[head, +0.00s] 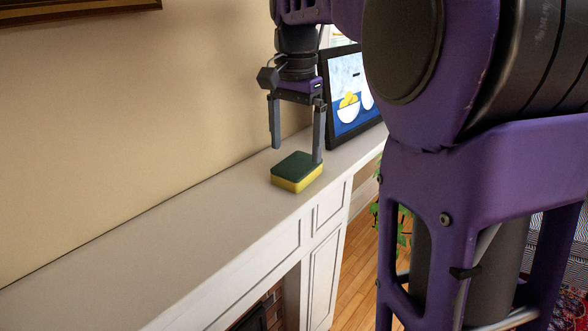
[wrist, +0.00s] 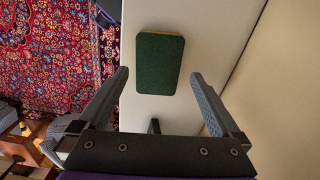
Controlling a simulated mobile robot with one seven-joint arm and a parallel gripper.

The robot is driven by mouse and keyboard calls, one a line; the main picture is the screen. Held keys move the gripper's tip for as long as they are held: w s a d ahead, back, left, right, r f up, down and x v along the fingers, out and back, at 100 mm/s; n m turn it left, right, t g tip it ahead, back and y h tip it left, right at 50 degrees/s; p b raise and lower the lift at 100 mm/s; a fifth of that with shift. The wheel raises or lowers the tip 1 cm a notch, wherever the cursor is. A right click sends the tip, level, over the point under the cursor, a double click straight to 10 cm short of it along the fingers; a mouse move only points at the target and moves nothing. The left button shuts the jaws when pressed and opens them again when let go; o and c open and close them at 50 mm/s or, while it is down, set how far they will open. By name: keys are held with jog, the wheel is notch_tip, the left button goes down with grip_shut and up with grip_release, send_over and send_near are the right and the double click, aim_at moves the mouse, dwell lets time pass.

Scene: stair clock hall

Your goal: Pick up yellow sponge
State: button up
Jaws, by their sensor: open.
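The yellow sponge (head: 297,172) has a dark green scouring top and lies flat on the white mantel shelf (head: 190,232), near its front edge. In the wrist view the sponge (wrist: 160,62) shows its green face, with a thin yellow strip at its top edge. My gripper (head: 296,155) is open and empty, pointing down over the shelf by the sponge. In the wrist view the two fingers of my gripper (wrist: 160,80) are spread wide, with the sponge mostly ahead of the fingertips. Contact with the sponge is not visible.
The wall (head: 130,110) borders the shelf. The shelf's left stretch is clear. A patterned red rug (wrist: 60,60) lies on the floor below.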

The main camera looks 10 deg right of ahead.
aim_at(297, 164)
notch_tip(297, 164, down, 5)
jog(key=shift+d+r+b, duration=0.15)
jog(key=shift+r+b, duration=0.05)
jog(key=shift+b, duration=0.1)
jog(key=c, duration=1.3)
notch_tip(297, 164, up, 10)
jog(key=shift+p, duration=0.5)
